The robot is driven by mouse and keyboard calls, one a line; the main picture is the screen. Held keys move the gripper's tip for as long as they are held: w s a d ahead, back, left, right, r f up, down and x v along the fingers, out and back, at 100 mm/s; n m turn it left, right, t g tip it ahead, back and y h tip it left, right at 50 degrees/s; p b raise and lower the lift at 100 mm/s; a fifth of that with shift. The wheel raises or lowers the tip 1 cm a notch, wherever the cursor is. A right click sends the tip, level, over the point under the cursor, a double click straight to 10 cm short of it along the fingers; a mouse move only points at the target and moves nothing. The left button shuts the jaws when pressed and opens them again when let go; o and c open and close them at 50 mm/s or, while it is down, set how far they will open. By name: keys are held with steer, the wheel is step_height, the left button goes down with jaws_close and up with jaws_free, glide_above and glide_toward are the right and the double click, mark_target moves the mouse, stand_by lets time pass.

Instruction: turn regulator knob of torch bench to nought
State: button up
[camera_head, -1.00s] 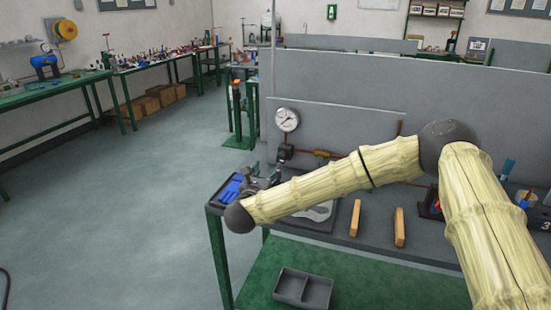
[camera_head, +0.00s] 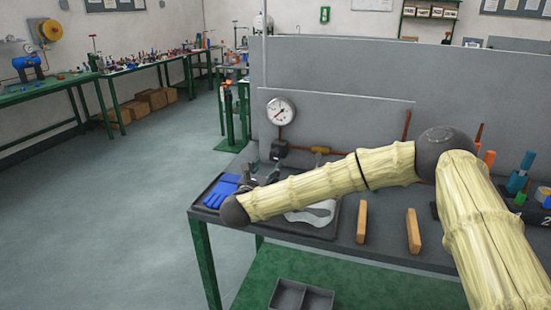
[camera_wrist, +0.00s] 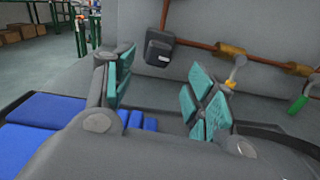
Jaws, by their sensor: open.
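The torch bench (camera_head: 340,246) is a grey-topped table with a green lower shelf. A white round gauge (camera_head: 281,111) is on its grey back panel. Below the gauge a dark block (camera_head: 279,150) sits on the copper pipe; it may be the regulator. The dark block also shows in the wrist view (camera_wrist: 160,47), with a small pale label; I cannot make out a separate knob. My gripper (camera_wrist: 160,92) is open and empty, its teal pads apart, nearer the camera than the block and lower in the picture. In the head view my arm partly hides the gripper.
Blue gloves (camera_head: 221,190) lie in a dark tray by the gripper, with a pale object (camera_head: 312,215). Two wooden blocks (camera_head: 361,222) (camera_head: 413,232) lie to the right. A yellow-handled valve (camera_wrist: 236,72) and a green handle (camera_wrist: 302,98) are on the pipework. Floor at left is clear.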

mark_target(274, 157)
steer(key=p+x, duration=0.1)
steer(key=x, duration=0.8)
steer(key=shift+w, duration=0.15)
steer(key=shift+f, duration=0.1)
steer(key=c, duration=1)
